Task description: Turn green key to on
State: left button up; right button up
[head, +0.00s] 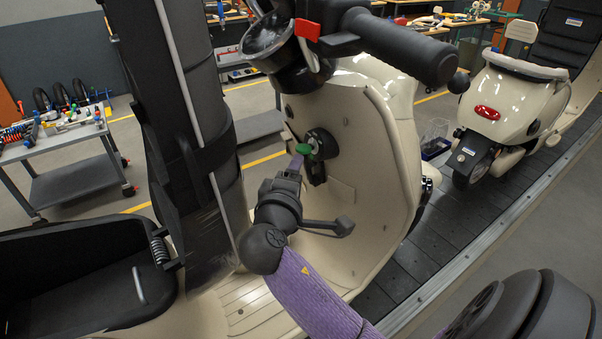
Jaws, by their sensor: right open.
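The green key (303,149) sits at the dark lock (322,145) on the inner front panel of the cream scooter (362,150). My right gripper (297,165), on the purple arm from the lower right, is just below and left of the key. Its fingertips are close to the key's head and the jaws are open. I cannot tell whether they touch the key or straddle it. The gripper body hides part of the panel below the lock. My left gripper is not in view.
The black handlebar grip (405,45) and a red tab (307,29) are above the key. A tall black upright part (180,120) stands left of it. Another cream scooter (510,105) stands behind on the slat conveyor (440,235). A tool cart (62,150) is at far left.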

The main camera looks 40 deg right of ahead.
aim_at(305, 153)
jog(key=x, duration=0.8)
jog(key=shift+w+d+f, duration=0.2)
jog(key=shift+d, duration=0.15)
jog(key=shift+c, duration=0.4)
grip_shut()
